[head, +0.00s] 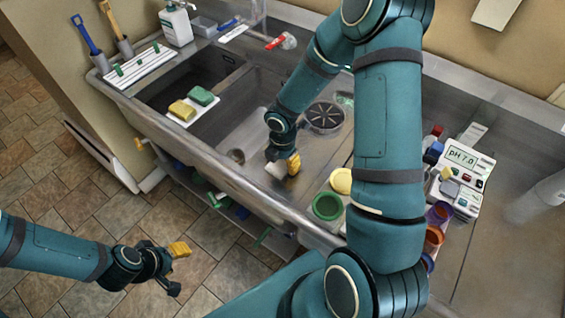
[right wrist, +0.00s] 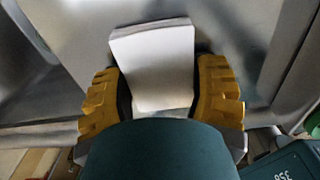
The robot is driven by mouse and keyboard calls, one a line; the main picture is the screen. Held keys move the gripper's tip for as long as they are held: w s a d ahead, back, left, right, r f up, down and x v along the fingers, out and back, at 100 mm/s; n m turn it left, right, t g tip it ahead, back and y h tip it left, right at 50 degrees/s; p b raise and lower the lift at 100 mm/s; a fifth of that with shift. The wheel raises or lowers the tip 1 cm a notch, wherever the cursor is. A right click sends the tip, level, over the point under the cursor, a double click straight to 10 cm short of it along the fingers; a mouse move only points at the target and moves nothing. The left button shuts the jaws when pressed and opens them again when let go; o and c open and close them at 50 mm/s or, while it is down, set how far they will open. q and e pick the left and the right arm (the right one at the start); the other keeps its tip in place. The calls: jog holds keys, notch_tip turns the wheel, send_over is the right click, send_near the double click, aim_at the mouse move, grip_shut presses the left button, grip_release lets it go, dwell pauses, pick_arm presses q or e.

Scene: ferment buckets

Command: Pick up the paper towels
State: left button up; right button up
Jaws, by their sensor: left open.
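The paper towels (right wrist: 155,65) are a white, flat-sided stack. In the right wrist view they stand between the two yellow fingers of my right gripper (right wrist: 163,92), and the dark finger pads meet both side edges. In the head view a small white part of the stack (head: 275,170) shows beside my right gripper (head: 284,163), at the sink's front side. My left gripper (head: 178,268) is open and empty over the tiled floor at lower left.
The metal sink (head: 215,150) surrounds my right gripper. A sponge tray (head: 186,113) lies to its left, a dark round drain (head: 323,117) behind it. A green lid (head: 327,206), a yellow lid (head: 341,181) and a pH meter (head: 464,158) stand to the right.

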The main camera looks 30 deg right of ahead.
aim_at(283, 162)
notch_tip(283, 162, up, 10)
jog(key=shift+r+p, duration=0.1)
jog(key=shift+p, duration=0.75)
jog(key=c, duration=0.3)
jog(key=shift+s, duration=0.1)
